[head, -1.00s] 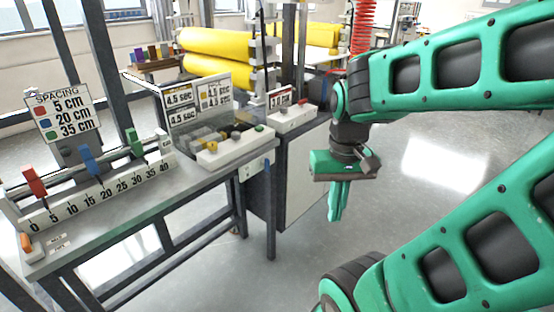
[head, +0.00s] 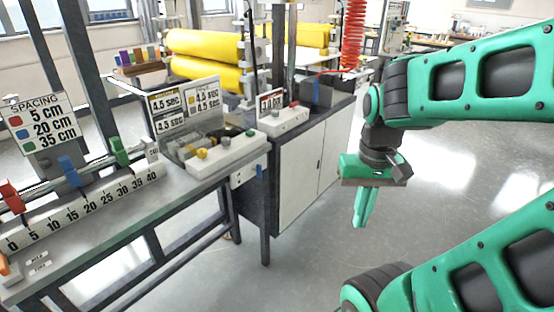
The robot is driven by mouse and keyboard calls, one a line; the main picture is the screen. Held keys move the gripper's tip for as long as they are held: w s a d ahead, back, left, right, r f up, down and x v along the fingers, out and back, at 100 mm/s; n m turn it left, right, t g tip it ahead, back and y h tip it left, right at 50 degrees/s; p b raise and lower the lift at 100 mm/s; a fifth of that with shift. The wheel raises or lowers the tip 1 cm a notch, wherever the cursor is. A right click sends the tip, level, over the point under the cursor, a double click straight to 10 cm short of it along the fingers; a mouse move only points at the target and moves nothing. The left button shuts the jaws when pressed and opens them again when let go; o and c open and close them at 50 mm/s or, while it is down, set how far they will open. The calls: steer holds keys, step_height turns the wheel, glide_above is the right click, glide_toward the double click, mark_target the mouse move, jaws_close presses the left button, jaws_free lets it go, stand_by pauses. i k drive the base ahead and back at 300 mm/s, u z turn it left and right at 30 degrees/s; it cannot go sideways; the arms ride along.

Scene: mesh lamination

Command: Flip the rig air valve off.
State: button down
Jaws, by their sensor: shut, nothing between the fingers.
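My gripper (head: 361,222) points down, with its green fingers shut and empty. It hangs over open floor to the right of a grey cabinet (head: 297,187), apart from everything. A white control box (head: 284,122) with a small display panel (head: 271,101) and a reddish knob stands on the cabinet top. A red coiled hose (head: 352,35) hangs behind the cabinet. I cannot clearly make out which part is the rig air valve, or its lever position.
A bench at left carries a ruler rail (head: 85,206) with red, blue and green sliders, a spacing sign (head: 40,122) and a white button box (head: 225,153). Yellow rollers (head: 203,75) stand behind. The floor (head: 440,180) right of the cabinet is clear.

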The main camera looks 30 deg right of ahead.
mark_target(258, 169)
steer(key=i, duration=1)
